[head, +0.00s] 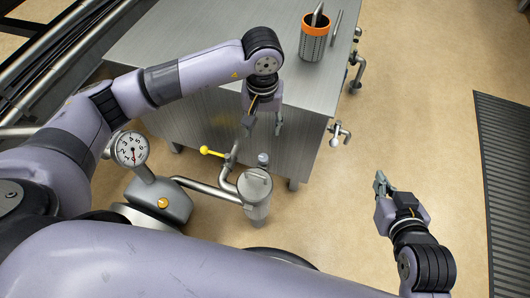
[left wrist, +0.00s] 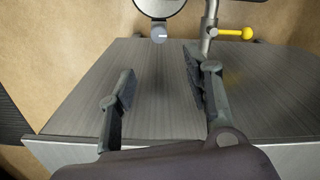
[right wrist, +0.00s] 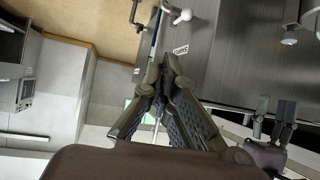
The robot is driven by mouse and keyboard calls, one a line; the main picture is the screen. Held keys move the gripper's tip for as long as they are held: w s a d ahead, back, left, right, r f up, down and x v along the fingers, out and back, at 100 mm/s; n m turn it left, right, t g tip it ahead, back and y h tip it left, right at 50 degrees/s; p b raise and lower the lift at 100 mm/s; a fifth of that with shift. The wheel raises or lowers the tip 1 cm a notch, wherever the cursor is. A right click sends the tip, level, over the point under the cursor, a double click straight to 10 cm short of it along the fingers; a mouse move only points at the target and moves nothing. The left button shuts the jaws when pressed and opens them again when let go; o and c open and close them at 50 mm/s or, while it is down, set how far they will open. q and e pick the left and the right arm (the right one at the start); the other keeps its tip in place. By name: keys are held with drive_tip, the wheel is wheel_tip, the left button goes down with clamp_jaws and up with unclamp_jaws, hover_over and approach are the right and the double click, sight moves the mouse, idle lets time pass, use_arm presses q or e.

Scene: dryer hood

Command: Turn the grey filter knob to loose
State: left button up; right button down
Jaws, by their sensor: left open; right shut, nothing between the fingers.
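The small grey filter knob (head: 263,158) sits at the side of the round metal filter canister (head: 255,187), in front of the steel cabinet. In the left wrist view the knob (left wrist: 160,35) shows a light mark, below the canister's round top (left wrist: 160,7). My left gripper (head: 263,125) is open and empty, pointing down just behind the knob in the head view. In its wrist view the knob lies beyond the fingertips (left wrist: 160,75), untouched. My right gripper (head: 380,182) is shut and empty, off to the right over the floor; its fingertips (right wrist: 163,68) meet in its wrist view.
A yellow-handled valve (head: 211,152) is on the pipe left of the canister. A dial gauge (head: 131,149) stands further left. An orange-rimmed container (head: 314,40) with tools is on the steel cabinet (head: 200,55). White-knobbed fittings (head: 336,138) stick out at its right. Open floor lies right.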

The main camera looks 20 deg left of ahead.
use_arm(q)
drive_tip(key=b, duration=0.1)
hover_over(263, 156)
wheel_tip(263, 156, down, 7)
drive_tip(key=shift+f, duration=0.1)
wheel_tip(263, 156, down, 6)
drive_tip(key=shift+r+b, duration=0.1)
drive_tip(key=shift+b, duration=0.8)
drive_tip(key=shift+f, duration=0.55)
use_arm(e)
drive_tip(key=w+a+r+t+y, duration=0.1)
drive_tip(key=w+r+t, duration=0.1)
drive_tip(key=r+t, duration=0.2)
drive_tip(key=w+a+r+t+y, duration=0.1)
drive_tip(key=r+t, duration=0.3)
drive_tip(key=r, duration=0.5)
drive_tip(key=shift+w+a+r+t+y, duration=0.4)
drive_tip(key=shift+w+a, duration=0.1)
drive_tip(key=shift+w, duration=0.1)
use_arm(q)
clamp_jaws()
